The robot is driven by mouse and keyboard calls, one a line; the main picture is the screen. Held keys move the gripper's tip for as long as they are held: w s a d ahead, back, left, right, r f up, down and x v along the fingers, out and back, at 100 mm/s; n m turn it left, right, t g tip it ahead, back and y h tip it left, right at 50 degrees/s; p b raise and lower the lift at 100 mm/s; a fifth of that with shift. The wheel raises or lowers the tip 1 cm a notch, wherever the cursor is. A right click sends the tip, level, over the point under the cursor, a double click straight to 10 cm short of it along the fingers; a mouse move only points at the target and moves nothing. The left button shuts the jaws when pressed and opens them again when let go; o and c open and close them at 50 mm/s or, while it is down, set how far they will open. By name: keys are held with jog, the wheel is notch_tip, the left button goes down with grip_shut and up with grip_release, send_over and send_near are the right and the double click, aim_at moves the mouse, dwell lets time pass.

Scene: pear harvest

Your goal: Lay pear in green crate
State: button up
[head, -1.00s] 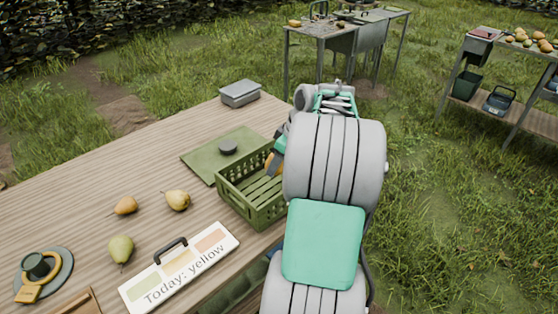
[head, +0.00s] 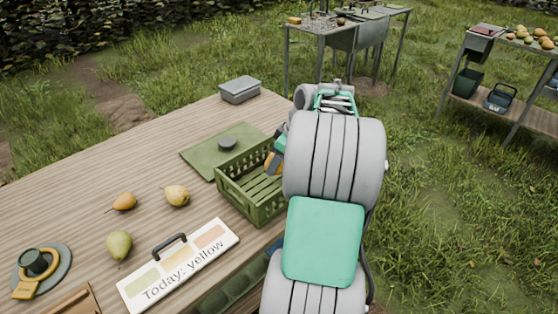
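The green slatted crate (head: 232,194) stands on the wooden table, and the visible part of its floor is bare. My gripper (head: 274,161) is at the crate's far right side, mostly hidden behind my arm. A small orange patch shows at its fingers; I cannot tell whether it is a pear or part of the gripper. Three pears lie on the table left of the crate: a yellow pear (head: 176,195), a smaller orange-brown pear (head: 123,202) and a green pear (head: 119,245).
A sign reading "Today: yellow" (head: 215,240) lies in front of the crate. A green mat (head: 205,160) with a dark disc lies behind it. A grey box (head: 240,91) is at the back edge. A ring-shaped tool (head: 45,265) lies at left. Other tables stand beyond on grass.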

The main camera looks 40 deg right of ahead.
aim_at(278, 173)
jog(key=shift+f+b, duration=1.8)
jog(key=shift+f, duration=0.55)
dwell(0.7)
jog(key=o, duration=1.6)
jog(key=shift+c, duration=0.2)
jog(key=p+v, duration=0.2)
jog(key=v, duration=0.6)
jog(key=w+a+r+m+g+p, duration=0.1)
jog(key=a+r+p, duration=0.15)
jog(key=a, duration=0.65)
jog(key=w+a+r+m+p, duration=0.1)
jog(key=a+r+p, duration=0.15)
jog(key=a, duration=0.75)
jog(key=s+a+m+h+p, duration=0.1)
jog(key=s+a+m+p, duration=0.1)
jog(key=s+a, duration=0.7)
jog(key=a+p, duration=0.1)
jog(key=a, duration=0.3)
jog(key=shift+s+h+p, duration=0.3)
jog(key=shift+s+p, duration=0.05)
